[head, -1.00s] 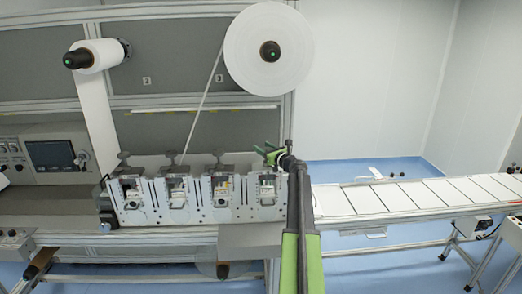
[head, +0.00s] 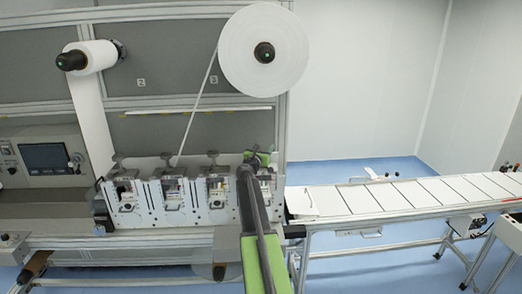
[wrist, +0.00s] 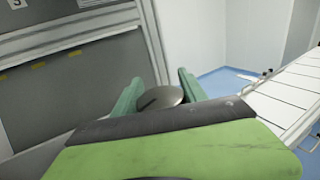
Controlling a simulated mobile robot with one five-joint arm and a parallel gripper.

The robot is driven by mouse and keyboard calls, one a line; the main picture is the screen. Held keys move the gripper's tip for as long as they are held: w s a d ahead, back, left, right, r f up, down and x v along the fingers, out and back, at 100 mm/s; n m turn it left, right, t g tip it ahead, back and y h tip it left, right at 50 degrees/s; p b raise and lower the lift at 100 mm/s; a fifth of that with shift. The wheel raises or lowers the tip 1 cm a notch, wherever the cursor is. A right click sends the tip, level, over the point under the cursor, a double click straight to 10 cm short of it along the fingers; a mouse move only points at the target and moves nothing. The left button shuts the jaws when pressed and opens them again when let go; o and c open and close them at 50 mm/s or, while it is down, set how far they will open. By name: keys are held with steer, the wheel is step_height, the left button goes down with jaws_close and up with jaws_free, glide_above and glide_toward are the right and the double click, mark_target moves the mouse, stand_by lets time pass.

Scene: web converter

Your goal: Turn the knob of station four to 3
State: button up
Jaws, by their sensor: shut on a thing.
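The knob of station four (wrist: 160,98) is a dark grey round disc with a dark line across its top. It sits between the green fingers of my gripper (wrist: 158,96) in the wrist view, and the gripper is shut on it. In the head view my gripper (head: 257,158) is at the top of the rightmost station (head: 266,186), and the knob there is mostly hidden by the fingers and my arm. I cannot read any numbers around the knob.
Three other stations with dark top knobs stand to the left, including the neighbouring one (head: 217,190). A large white reel (head: 263,50) hangs above, its web running down to the stations. A conveyor (head: 400,195) extends right.

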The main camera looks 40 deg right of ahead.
steer(key=m+g, duration=0.1)
steer(key=g, duration=0.1)
steer(key=m+g+h, duration=0.1)
steer(key=m+g, duration=0.1)
steer(key=g, duration=0.1)
steer(key=shift+s+d+m+h, duration=0.15)
steer(key=shift+d+m+h, duration=0.05)
steer(key=shift+m+h, duration=0.1)
steer(key=m+g, duration=0.1)
steer(key=g, duration=0.1)
steer(key=s+m+g, duration=0.1)
steer(key=m+g, duration=0.1)
steer(key=g, duration=0.1)
steer(key=shift+r+g, duration=0.1)
steer(key=shift+g, duration=0.2)
steer(key=shift+s+a+m+g+y, duration=0.1)
steer(key=shift+s+m+g+y, duration=0.15)
steer(key=shift+m+g, duration=0.55)
steer(key=shift+s+a+m+g+y, duration=0.1)
steer(key=shift+s+m+g+y, duration=0.15)
steer(key=shift+m+g, duration=0.55)
steer(key=shift+s+g, duration=0.2)
steer(key=shift+g, duration=0.2)
steer(key=shift+f, duration=0.2)
steer(key=o, duration=1.1)
steer(key=shift+o, duration=1.3)
steer(key=shift+s+a+r, duration=0.1)
steer(key=shift+s+r, duration=0.05)
